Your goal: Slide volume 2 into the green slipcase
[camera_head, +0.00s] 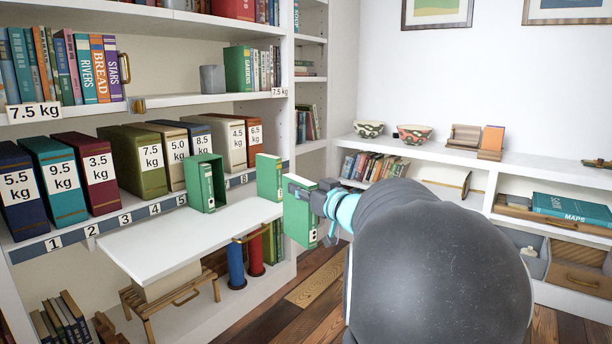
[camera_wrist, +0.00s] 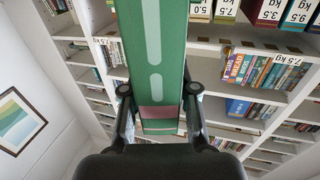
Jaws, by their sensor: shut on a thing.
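My gripper (camera_head: 327,203) is shut on a green book (camera_head: 299,217), held in the air right of the shelf end. Pale dots show low on its spine; I cannot count them surely. In the wrist view my gripper (camera_wrist: 158,92) has a finger on each side of the same book (camera_wrist: 172,50), which shows pale green stripes. The green slipcase (camera_head: 191,186) stands on the white ledge, its open side facing out. One green book with a pale label (camera_head: 207,188) stands inside it. Another green book (camera_head: 269,177) stands alone near the ledge's right end, apart from the held book.
Heavy binders with kg labels (camera_head: 75,178) line the shelf behind a numbered strip (camera_head: 125,219). The white ledge (camera_head: 160,245) is bare in front of the slipcase. Blue and red cylinders (camera_head: 236,265) stand below. A low white bookcase (camera_head: 455,155) is at right.

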